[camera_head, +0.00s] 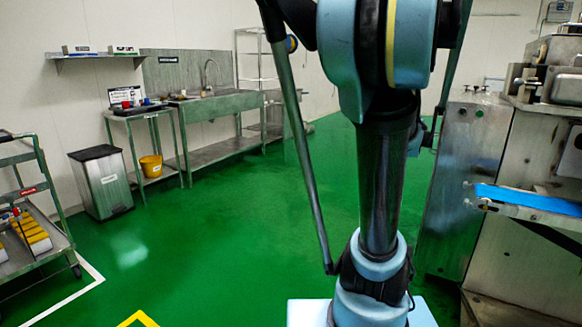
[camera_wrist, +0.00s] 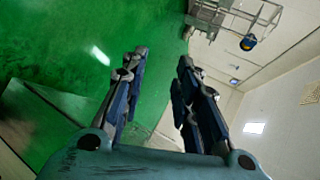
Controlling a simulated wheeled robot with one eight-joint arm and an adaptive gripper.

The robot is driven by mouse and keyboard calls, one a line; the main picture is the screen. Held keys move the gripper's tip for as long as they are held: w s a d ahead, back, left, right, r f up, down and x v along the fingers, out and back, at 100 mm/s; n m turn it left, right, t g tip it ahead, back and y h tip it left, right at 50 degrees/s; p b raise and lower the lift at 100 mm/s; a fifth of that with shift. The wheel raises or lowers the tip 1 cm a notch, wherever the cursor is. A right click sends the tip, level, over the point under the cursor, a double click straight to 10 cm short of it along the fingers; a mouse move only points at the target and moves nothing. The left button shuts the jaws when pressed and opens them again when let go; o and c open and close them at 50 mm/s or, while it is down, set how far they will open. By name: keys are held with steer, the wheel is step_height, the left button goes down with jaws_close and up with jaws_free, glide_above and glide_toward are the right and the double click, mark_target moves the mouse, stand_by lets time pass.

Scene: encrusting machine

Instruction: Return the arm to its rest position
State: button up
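My gripper (camera_wrist: 161,64) shows in the wrist view with its two dark blue fingers apart. Nothing is between them; green floor and pale wall show through the gap. The wrist view is turned sideways, with floor on the left and wall and ceiling on the right. In the camera_head view my arm (camera_head: 380,170) stands upright at the middle, light blue and black, rising out of the top of the picture. I cannot make out my gripper in that view.
The machine (camera_head: 535,180) with a blue belt (camera_head: 530,199) stands close on the right. A trolley (camera_head: 35,240) is at left. A bin (camera_head: 103,184), a small table (camera_head: 140,112) and a sink bench (camera_head: 225,106) line the wall. Green floor (camera_head: 220,235) is clear between.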

steer(key=s+a+f+n+g+y, duration=0.1)
steer(key=s+a+f+n+g, duration=0.4)
steer(key=s+a+f+n, duration=0.5)
steer(key=s+f+n+g+h, duration=0.1)
steer(key=s+f+n+g, duration=0.1)
steer(key=s+f, duration=0.3)
steer(key=s+f+n+g+h, duration=0.2)
steer(key=s+f+n+g, duration=0.1)
steer(key=s, duration=1.1)
step_height(320, 180, down, 2)
steer(key=shift+s+n, duration=0.25)
steer(key=shift+n, duration=0.25)
steer(key=shift+a, duration=0.1)
steer(key=shift+w+f+g, duration=0.2)
steer(key=shift+w+g, duration=0.1)
steer(key=shift+w, duration=0.2)
steer(key=shift+s, duration=0.15)
